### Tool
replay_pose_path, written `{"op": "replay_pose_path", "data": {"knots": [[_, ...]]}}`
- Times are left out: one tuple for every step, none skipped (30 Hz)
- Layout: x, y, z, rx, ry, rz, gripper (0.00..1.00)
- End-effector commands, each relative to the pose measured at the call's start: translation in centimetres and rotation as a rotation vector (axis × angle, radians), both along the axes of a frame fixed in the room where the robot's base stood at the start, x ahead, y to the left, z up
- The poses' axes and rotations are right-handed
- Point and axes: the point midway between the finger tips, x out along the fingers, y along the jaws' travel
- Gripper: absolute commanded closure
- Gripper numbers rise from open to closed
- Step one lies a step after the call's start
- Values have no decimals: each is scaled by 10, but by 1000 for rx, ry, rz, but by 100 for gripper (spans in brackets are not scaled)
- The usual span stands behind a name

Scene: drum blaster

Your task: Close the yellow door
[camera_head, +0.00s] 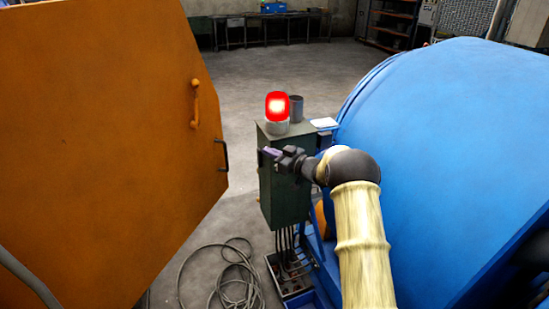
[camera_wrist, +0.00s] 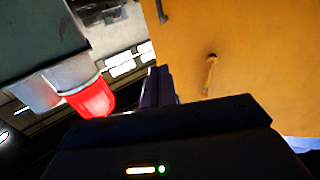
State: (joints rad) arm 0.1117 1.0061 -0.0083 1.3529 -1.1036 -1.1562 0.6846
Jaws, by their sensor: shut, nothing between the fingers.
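The yellow door (camera_head: 95,150) stands open on the left of the head view, a large orange-yellow panel. It has a yellow handle (camera_head: 195,103) and a dark handle (camera_head: 222,155) near its right edge. The door (camera_wrist: 255,60) also fills the upper right of the wrist view, with its yellow handle (camera_wrist: 210,75) showing. My gripper (camera_head: 268,153) is shut and empty. In the head view it is in front of the green box, to the right of the door and apart from it.
A green control box (camera_head: 285,190) carries a lit red lamp (camera_head: 277,107) and a grey cup-like thing (camera_head: 296,108). A large blue drum (camera_head: 450,150) fills the right. Coiled cables (camera_head: 230,275) lie on the floor between door and box. Open floor lies behind.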

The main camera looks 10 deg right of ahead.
Motion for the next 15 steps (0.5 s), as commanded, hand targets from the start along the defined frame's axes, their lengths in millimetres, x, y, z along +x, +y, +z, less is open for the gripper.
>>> {"op": "replay_pose_path", "data": {"knots": [[-3, -6, -1, 1, -1, -2, 100], [-4, -9, -1, 1, -1, -2, 100], [-6, -12, 0, 1, -1, -2, 100], [-7, -13, 0, 1, -1, -2, 100], [-7, -14, 0, 1, -1, -2, 100], [-8, -14, 0, 1, -1, -1, 100], [-8, -14, 0, 1, -1, -1, 100], [-8, -14, 0, 1, -1, 0, 100], [-8, -14, 0, 1, -1, 0, 100], [-8, -14, 0, 0, 0, 0, 100], [-8, -14, 0, 0, 0, 0, 100], [-8, -14, 0, 0, 0, 0, 100], [-8, -14, 0, 0, 0, 0, 100], [-8, -14, 1, 0, 0, -1, 100], [-8, -14, 1, -1, 1, -4, 100]]}}
